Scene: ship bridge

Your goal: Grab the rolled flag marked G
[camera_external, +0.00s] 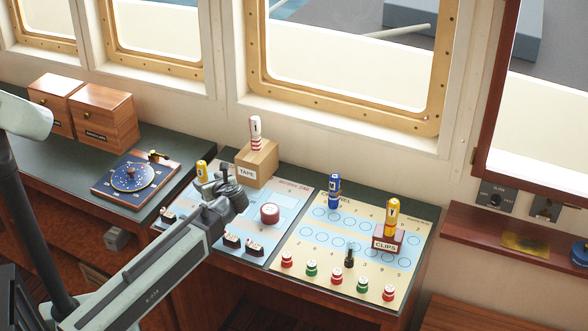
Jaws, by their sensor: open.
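Several small rolled flags stand upright, each with a small letter label too small to read surely, so I cannot tell which is G. A yellow rolled flag (201,168) stands on the left panel, just left of my gripper and partly hidden by it. A red-and-white rolled flag (255,137) stands on the TAPE box. A blue rolled flag (334,192) stands on the right panel. Another yellow rolled flag (392,212) stands at the CLIPS box. My gripper (222,183) is open, seen from behind, low over the left panel; I see nothing held in it.
The wooden TAPE box (257,165) stands beyond my gripper, and the CLIPS box (386,243) is on the right panel (320,254). A red knob (270,214) and several coloured buttons stick up. Two wooden boxes (103,112) and a blue dial board (137,177) are at left.

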